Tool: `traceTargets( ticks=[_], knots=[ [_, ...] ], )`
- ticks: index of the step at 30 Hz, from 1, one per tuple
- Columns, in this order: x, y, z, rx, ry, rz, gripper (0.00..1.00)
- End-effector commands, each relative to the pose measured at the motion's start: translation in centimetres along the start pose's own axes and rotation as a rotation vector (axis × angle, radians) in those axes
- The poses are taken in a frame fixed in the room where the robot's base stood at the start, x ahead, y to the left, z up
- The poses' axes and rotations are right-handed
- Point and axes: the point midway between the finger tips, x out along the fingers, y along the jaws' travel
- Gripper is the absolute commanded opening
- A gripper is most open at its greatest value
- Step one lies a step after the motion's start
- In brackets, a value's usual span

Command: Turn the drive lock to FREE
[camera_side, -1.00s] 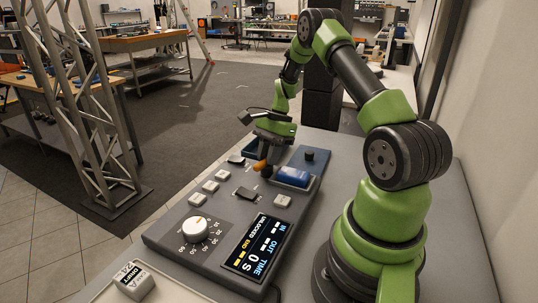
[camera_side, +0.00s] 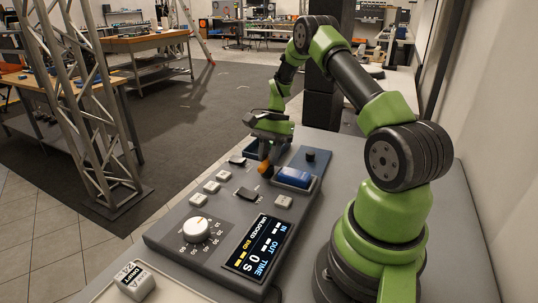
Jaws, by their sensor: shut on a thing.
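The control panel (camera_side: 190,262) lies on the grey table, with a white dial, several white buttons and a display. My gripper (camera_side: 266,160) points down over the far part of the panel. It is shut on a small part there with an orange piece (camera_side: 265,170) showing just below the fingers; I take this to be the drive lock, but its markings are too small to read. The fingers hide most of it. A blue block (camera_side: 294,178) sits in a recess just right of the gripper. The display (camera_side: 257,246) shows "UNLOCKED", "END", "IN", "OUT" and "TIME 0 S".
The white dial (camera_side: 196,229) is at the near left of the panel. A black knob (camera_side: 310,155) stands beyond the blue block. A white labelled block (camera_side: 134,281) sits in a tray at the front left. A metal truss (camera_side: 85,110) stands left of the table.

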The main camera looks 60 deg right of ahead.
Motion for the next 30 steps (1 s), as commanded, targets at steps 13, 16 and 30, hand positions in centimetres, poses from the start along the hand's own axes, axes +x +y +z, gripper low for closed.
traceTargets(
  ticks=[13, 16, 30],
  knots=[
    [-0.1, 0.0, 0.1, -0.001, -0.001, 0.0, 0.45],
    [-0.8, -0.1, 0.0, -0.001, 0.0, -0.002, 0.45],
    [-8.9, 0.0, 0.0, -0.001, 0.0, -0.001, 0.45]
  ],
)
